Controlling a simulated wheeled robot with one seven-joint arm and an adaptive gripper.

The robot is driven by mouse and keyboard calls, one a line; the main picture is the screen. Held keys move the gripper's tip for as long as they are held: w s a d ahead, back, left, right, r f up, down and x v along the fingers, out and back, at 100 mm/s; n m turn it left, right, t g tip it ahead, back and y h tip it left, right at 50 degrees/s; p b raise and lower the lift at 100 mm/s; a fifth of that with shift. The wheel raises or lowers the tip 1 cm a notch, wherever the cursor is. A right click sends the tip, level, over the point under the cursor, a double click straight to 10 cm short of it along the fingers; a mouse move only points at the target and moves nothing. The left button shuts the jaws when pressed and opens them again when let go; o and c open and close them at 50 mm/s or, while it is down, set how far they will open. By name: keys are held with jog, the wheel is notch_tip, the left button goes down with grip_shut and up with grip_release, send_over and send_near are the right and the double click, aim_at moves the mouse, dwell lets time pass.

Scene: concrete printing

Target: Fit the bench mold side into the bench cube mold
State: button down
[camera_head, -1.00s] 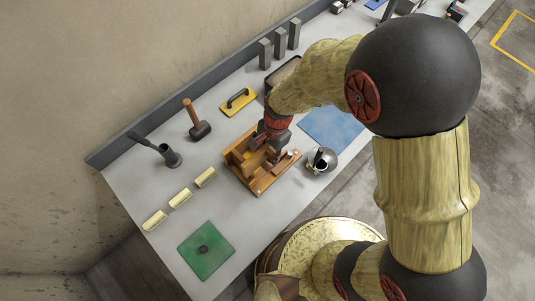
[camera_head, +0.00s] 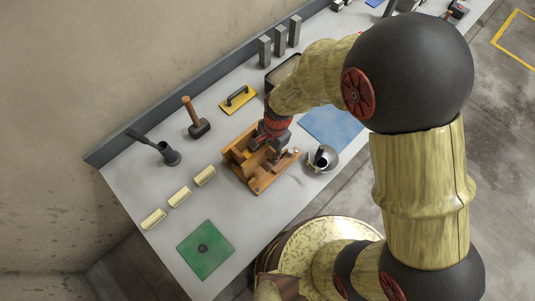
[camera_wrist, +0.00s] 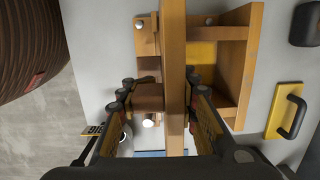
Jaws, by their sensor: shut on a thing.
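The bench cube mold (camera_head: 259,187) is a brown wooden frame on the bench under my gripper (camera_head: 274,152). In the wrist view the mold (camera_wrist: 244,62) shows mostly right of a long upright wooden panel, with a yellow patch inside it. That panel, the bench mold side (camera_wrist: 174,60), stands on edge at the mold and crosses the picture between my fingers. My gripper (camera_wrist: 160,92) is shut on the mold side, with a brown block on its left face by the left finger. The panel's lower edge and its seat are hidden.
A yellow float (camera_head: 238,100) and a mallet (camera_head: 199,128) lie behind the mold. A metal cup (camera_head: 322,160) stands close at its right, beside a blue mat (camera_head: 334,127). Several cream bars (camera_head: 180,197) and a green plate (camera_head: 206,249) lie to the left.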

jog(key=shift+f+b, duration=2.6)
jog(key=shift+f, duration=1.55)
jog(key=c, duration=1.2)
grip_release()
jog(key=r, duration=0.4)
jog(key=d+r, duration=0.1)
jog(key=r, duration=0.3)
jog(key=w+r, duration=0.1)
jog(key=r, duration=0.3)
jog(key=shift+w+d, duration=0.1)
jog(key=shift+d, duration=0.1)
jog(key=shift+f, duration=0.1)
